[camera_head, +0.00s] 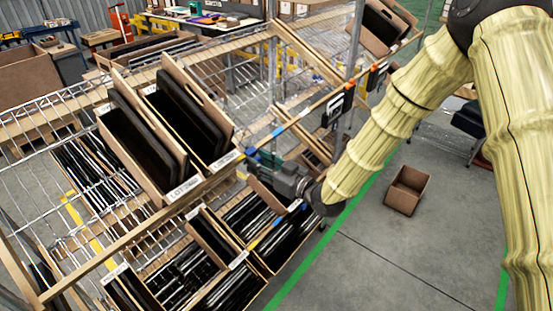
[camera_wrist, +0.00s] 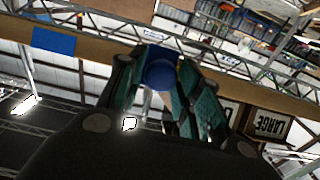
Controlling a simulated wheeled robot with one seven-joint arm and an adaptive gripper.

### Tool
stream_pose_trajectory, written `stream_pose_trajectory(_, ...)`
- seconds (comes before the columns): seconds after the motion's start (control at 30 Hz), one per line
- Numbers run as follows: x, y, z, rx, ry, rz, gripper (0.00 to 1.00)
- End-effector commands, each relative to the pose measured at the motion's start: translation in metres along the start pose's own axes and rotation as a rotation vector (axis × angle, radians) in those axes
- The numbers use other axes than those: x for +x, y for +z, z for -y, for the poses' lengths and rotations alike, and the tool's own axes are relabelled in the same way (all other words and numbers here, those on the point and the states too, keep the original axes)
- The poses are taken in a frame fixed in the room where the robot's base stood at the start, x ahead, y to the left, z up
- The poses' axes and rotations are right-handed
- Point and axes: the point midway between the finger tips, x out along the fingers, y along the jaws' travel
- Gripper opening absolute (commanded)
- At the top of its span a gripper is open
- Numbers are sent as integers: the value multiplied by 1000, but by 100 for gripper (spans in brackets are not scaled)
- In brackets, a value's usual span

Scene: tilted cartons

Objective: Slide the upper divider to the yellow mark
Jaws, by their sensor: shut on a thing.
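My gripper (camera_head: 258,160) is at the wooden rail (camera_head: 222,178) along the front of the upper shelf, right of the two upper cartons. In the wrist view my gripper (camera_wrist: 160,84) has its green-grey fingers closed around a round blue knob (camera_wrist: 161,74). The knob sits in front of the rail, which also shows in the wrist view (camera_wrist: 90,47). The divider behind the knob cannot be made out, because my gripper covers it. A blue mark (camera_wrist: 53,40) is on the rail at left in the wrist view.
Two tilted cartons of black folders, a left one (camera_head: 174,197) and a right one (camera_head: 222,161), stand left of my gripper. More filled cartons are on the lower shelf. A black hanging sign (camera_head: 337,106) is further right. An empty carton (camera_head: 407,190) stands on the floor.

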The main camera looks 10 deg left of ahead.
Motion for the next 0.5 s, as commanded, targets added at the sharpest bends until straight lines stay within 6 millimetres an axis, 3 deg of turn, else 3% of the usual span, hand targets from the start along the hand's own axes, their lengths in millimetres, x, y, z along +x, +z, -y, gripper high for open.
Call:
stream_pose_trajectory(0.2, 0, 1, 21, 1, -1, 2, 0)
stream_pose_trajectory(0.5, 0, 1, 26, 1, -4, 2, 0)
